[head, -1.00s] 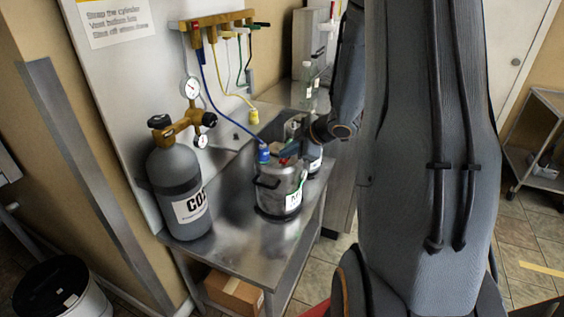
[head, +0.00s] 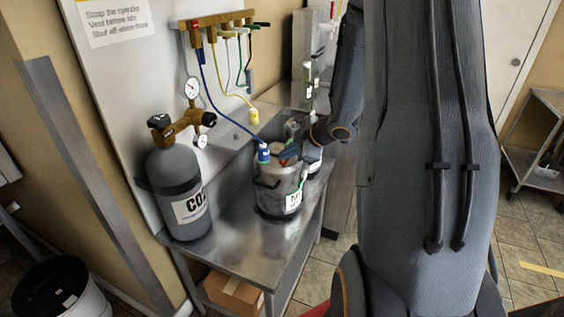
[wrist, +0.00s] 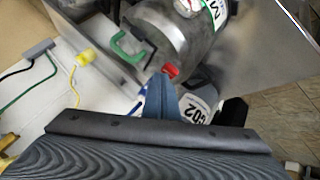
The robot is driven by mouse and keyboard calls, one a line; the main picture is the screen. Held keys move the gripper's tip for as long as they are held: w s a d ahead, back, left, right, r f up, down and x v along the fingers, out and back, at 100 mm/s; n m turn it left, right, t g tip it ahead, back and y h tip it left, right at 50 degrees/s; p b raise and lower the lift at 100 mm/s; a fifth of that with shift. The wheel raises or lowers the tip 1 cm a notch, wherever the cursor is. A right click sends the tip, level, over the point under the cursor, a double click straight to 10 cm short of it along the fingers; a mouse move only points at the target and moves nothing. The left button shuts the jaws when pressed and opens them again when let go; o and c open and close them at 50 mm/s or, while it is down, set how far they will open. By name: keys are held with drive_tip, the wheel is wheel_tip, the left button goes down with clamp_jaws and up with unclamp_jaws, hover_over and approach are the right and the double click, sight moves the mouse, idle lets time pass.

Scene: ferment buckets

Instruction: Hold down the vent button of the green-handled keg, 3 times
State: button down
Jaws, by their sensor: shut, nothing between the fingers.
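The green-handled keg (wrist: 165,30) is a grey metal vessel in the upper middle of the wrist view, with a green handle (wrist: 128,46), a black bracket and a white label. Its small red vent button (wrist: 170,70) shows at the lid edge. My gripper (wrist: 164,82) is shut and empty, its blue-grey fingertips right at the red button; I cannot tell whether they touch or press it. In the head view the keg (head: 280,188) stands on the steel bench, and my gripper (head: 288,153) is over its lid, partly hidden by my wrist.
A grey CO2 cylinder (head: 180,190) with gauges stands left of the keg. Another vessel (head: 315,160) is close behind. A blue connector (head: 263,153) sits on the keg's lid; a yellow connector (head: 253,117) hangs from the wall manifold. The bench front (head: 260,245) is clear.

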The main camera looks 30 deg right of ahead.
sight(287, 162)
drive_tip(key=shift+f, duration=0.3)
drive_tip(key=shift+r, duration=0.15)
idle(0.5)
drive_tip(key=shift+r+p, duration=0.85)
drive_tip(key=shift+p, duration=0.15)
wheel_tip(287, 162, up, 5)
drive_tip(key=p, duration=0.5)
